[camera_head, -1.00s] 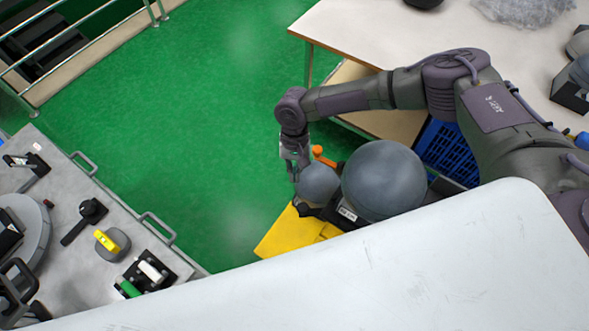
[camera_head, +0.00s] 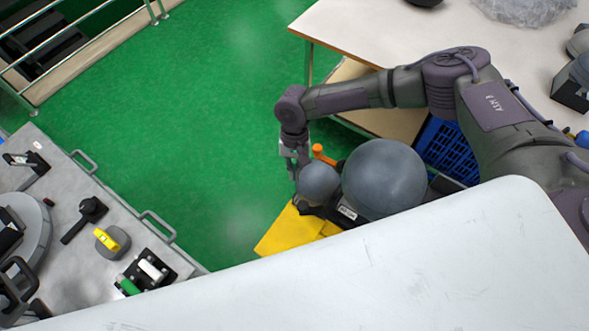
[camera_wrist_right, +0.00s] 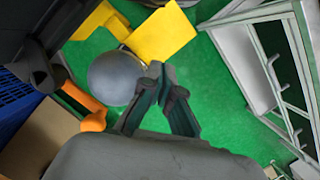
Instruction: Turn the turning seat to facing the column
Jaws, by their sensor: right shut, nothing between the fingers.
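My right gripper (camera_head: 294,166) points down, shut and empty, beside a small grey ball (camera_head: 317,183). A large grey ball (camera_head: 383,179) is to its right, and a dark labelled base (camera_head: 347,213) shows below them. An orange knob (camera_head: 317,150) stands just right of the gripper. In the right wrist view, the closed fingertips (camera_wrist_right: 158,72) are near a grey ball (camera_wrist_right: 115,78), with an orange part (camera_wrist_right: 93,121) at lower left. A round grey disc (camera_head: 37,222) with black parts is at the left edge. I cannot tell which thing is the turning seat; no column is identifiable. My left gripper is out of view.
A grey panel (camera_head: 70,255) at left carries a black lever (camera_head: 85,212), a yellow-topped knob (camera_head: 107,241) and handles. A yellow plate (camera_head: 285,232) lies below the balls. A white worktop (camera_head: 350,25) and blue crate (camera_head: 447,152) are at right. Green floor (camera_head: 200,110) is open.

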